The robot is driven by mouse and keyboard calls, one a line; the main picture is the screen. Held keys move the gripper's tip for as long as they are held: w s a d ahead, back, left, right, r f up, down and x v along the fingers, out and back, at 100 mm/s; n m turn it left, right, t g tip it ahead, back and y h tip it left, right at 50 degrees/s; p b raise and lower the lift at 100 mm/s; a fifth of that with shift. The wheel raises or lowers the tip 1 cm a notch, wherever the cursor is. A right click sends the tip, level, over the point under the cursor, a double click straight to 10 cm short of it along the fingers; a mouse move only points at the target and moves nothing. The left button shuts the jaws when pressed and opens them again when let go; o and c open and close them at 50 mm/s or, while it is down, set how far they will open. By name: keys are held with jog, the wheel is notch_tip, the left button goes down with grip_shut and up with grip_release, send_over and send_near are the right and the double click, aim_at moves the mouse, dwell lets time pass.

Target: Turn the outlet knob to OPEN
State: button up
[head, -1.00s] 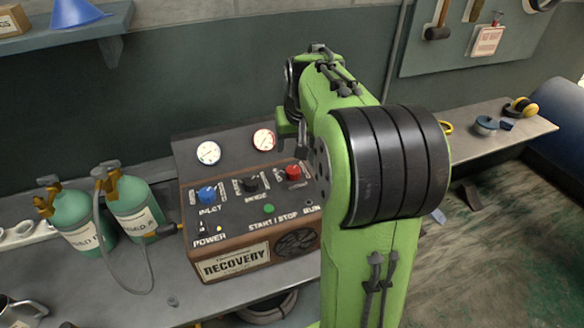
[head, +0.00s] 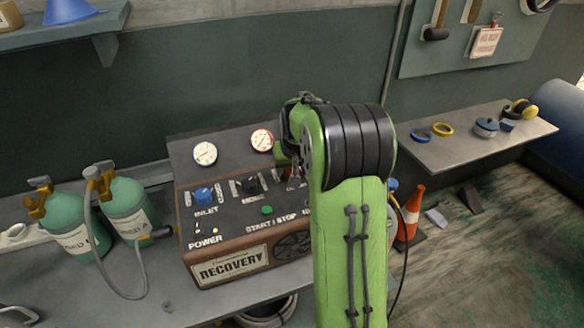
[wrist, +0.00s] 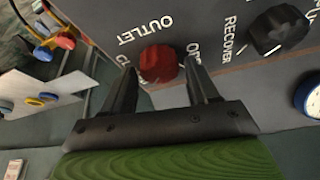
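The red outlet knob (wrist: 158,65) is on the dark panel of the recovery machine (head: 230,268), under the OUTLET lettering. Parts of the CLOSED and OPEN labels show to its left and right in the wrist view. My gripper (wrist: 161,72) is open, with one finger on each side of the knob. Narrow gaps seem to separate both fingers from it; contact cannot be told. The knob's pointer direction is not clear.
A black mode knob (head: 251,186) and a blue inlet knob (head: 203,197) sit left of my arm, with a green button (head: 266,210) below. Two gauges stand behind them. Green cylinders (head: 127,208) with a hose stand left of the machine. An orange cone (head: 411,212) is right.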

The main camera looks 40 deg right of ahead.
jog(key=c, duration=0.8)
jog(key=shift+n, duration=0.4)
jog(key=n+y+p, duration=0.1)
jog(key=n, duration=0.3)
jog(key=shift+d+y, duration=0.15)
jog(key=shift+y, duration=0.25)
jog(key=n+y+p, duration=0.1)
jog(key=n, duration=0.3)
jog(key=shift+d+r+n+y+p, duration=0.1)
jog(key=shift+n+y+p, duration=0.2)
jog(key=shift+y+p, duration=0.1)
jog(key=n+p, duration=0.1)
jog(key=n, duration=0.1)
jog(key=n+y+p, duration=0.1)
jog(key=n, duration=0.1)
jog(key=shift+g+y, duration=0.3)
jog(key=n+g+p, duration=0.1)
jog(key=n+p, duration=0.1)
jog(key=n, duration=0.2)
jog(key=shift+w+d+y+p, duration=0.1)
jog(key=shift+y+p, duration=0.3)
jog(key=shift+n+g, duration=0.3)
jog(key=shift+n, duration=0.1)
